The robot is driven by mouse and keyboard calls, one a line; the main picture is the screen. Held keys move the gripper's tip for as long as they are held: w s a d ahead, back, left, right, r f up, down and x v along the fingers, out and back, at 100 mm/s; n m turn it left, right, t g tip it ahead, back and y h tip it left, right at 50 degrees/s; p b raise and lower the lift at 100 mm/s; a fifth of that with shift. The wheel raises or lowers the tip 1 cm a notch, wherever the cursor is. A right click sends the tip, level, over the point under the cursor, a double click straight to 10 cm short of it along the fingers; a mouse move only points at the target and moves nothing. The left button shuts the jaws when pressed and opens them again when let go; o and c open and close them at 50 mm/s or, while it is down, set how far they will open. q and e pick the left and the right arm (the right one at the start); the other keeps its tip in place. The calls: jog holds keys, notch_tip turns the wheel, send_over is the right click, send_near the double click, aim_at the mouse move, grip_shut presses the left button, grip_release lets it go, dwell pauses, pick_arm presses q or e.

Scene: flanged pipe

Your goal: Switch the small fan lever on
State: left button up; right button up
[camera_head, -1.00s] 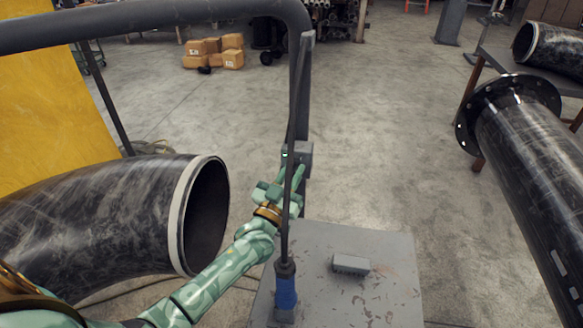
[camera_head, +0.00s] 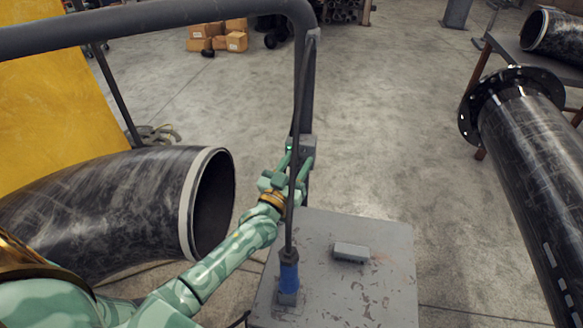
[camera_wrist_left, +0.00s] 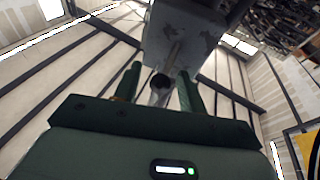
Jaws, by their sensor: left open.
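A small grey switch box (camera_head: 308,146) with a green light is on the upright post in the head view. In the left wrist view the box (camera_wrist_left: 183,30) is large and close. A metal lever (camera_wrist_left: 161,80) with a round end sticks out of it toward the camera. My left gripper (camera_head: 297,163) is at the box, with its fingers pointing up to it. In the left wrist view my left gripper (camera_wrist_left: 158,84) is open, with one finger on each side of the lever and gaps visible. My right gripper is not in view.
A dark cable runs down in front of my left gripper to a blue connector (camera_head: 288,276) on a grey cabinet (camera_head: 385,268). A black pipe elbow (camera_head: 100,205) is at left, a flanged pipe (camera_head: 530,150) at right.

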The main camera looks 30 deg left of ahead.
pick_arm(q)
jog(key=b+v, duration=0.1)
jog(key=v, duration=1.5)
jog(key=shift+s+f, duration=0.15)
